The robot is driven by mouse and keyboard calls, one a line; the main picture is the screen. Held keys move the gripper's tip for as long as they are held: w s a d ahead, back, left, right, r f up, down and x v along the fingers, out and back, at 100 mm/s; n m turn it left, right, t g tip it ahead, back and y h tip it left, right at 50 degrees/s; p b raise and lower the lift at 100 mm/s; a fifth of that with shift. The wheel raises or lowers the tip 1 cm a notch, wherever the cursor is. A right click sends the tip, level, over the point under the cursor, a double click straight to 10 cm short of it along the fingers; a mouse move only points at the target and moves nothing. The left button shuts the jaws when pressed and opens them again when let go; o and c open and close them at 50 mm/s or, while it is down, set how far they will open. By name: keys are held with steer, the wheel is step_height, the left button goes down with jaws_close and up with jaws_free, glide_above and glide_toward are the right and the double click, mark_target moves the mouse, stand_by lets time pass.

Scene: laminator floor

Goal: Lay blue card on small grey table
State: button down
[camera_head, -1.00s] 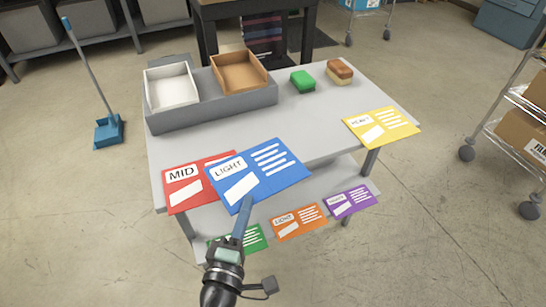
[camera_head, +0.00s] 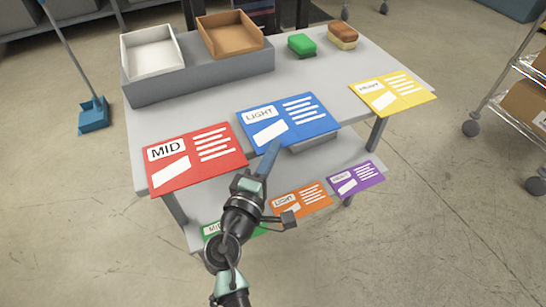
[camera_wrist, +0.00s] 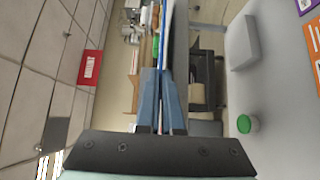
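The blue card (camera_head: 288,122), marked LIGHT, lies about level at the front edge of the small grey table (camera_head: 330,95), between the red and yellow cards. Its near edge overhangs the table front. My gripper (camera_head: 268,158) comes from below and in front, shut on the card's near edge. In the wrist view the two blue fingers (camera_wrist: 160,95) are close together with the thin card (camera_wrist: 167,30) seen edge-on beyond them, close beside the tabletop edge. I cannot tell whether the card touches the tabletop.
The red MID card (camera_head: 195,160) lies left, the yellow card (camera_head: 392,92) right. A grey holder (camera_head: 205,75) with white and tan trays stands behind, beside a green block (camera_head: 301,44) and a brown sponge (camera_head: 342,37). Green, orange (camera_head: 301,198) and purple cards are on the lower shelf.

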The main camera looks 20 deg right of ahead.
steer(key=shift+f, duration=0.6)
steer(key=shift+f, duration=0.1)
steer(key=shift+f+b, duration=0.15)
steer(key=shift+b, duration=0.15)
steer(key=c, duration=1.1)
jaws_free()
steer(key=shift+o, duration=0.2)
steer(key=shift+r, duration=0.2)
